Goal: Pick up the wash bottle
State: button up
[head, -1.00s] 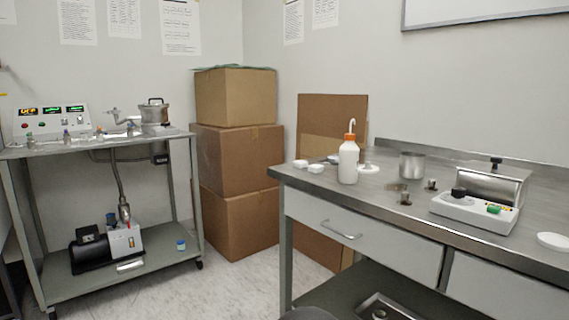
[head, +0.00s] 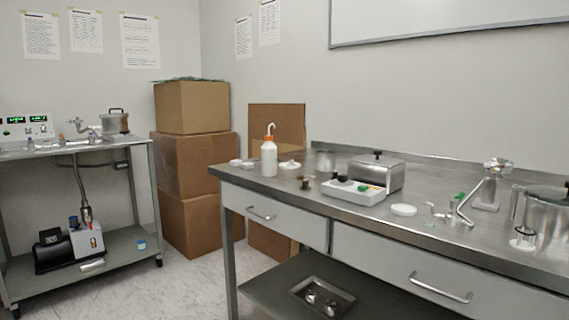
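The wash bottle (head: 269,158) is white with an orange collar and a bent white spout. My gripper is not in the head view.
A white device with a metal cover (head: 377,172) and glassware fittings are further right. Stacked cardboard boxes (head: 192,160) fill the corner. Floor shows between cart (head: 130,241) and bench.

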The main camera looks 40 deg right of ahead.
aim_at(268, 151)
jog(key=z, duration=1.05)
